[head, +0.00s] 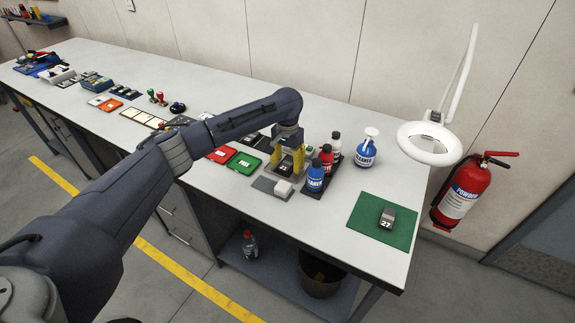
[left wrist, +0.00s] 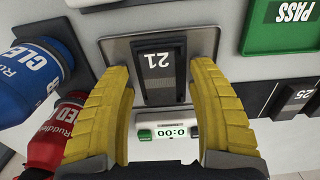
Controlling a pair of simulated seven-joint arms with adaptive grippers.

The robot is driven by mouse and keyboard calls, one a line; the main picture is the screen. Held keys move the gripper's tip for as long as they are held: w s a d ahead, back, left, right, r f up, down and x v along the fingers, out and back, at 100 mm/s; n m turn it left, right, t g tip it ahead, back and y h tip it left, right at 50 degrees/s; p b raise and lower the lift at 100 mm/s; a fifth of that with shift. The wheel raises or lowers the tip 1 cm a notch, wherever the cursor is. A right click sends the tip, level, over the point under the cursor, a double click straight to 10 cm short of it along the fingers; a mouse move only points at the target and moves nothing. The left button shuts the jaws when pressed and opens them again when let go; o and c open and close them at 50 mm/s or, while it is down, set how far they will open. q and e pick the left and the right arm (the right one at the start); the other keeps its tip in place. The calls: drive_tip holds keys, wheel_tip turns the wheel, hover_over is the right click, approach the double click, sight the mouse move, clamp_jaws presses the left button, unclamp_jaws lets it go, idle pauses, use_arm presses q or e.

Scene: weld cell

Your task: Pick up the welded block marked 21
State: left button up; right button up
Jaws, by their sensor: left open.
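The dark welded block marked 21 (left wrist: 158,72) lies on a grey metal plate (left wrist: 208,40) of a small scale with a display reading 0:00 (left wrist: 165,133). In the head view the block (head: 284,169) shows between the fingers. My left gripper (head: 287,158) is over the plate, its yellow fingers pointing down. In the left wrist view the fingers of my left gripper (left wrist: 160,88) are open, one on each side of the block, with gaps visible on both sides. My right gripper is not in view.
Blue (head: 315,177) and red (head: 326,158) bottles stand close beside the scale. A green PASS tray (head: 244,163) and a red tray (head: 221,155) lie on its other side. A block marked 27 (head: 387,217) sits on a green mat (head: 367,213) at the right.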

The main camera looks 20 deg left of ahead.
use_arm(q)
clamp_jaws()
idle(0.4)
drive_tip(key=shift+r, duration=0.15)
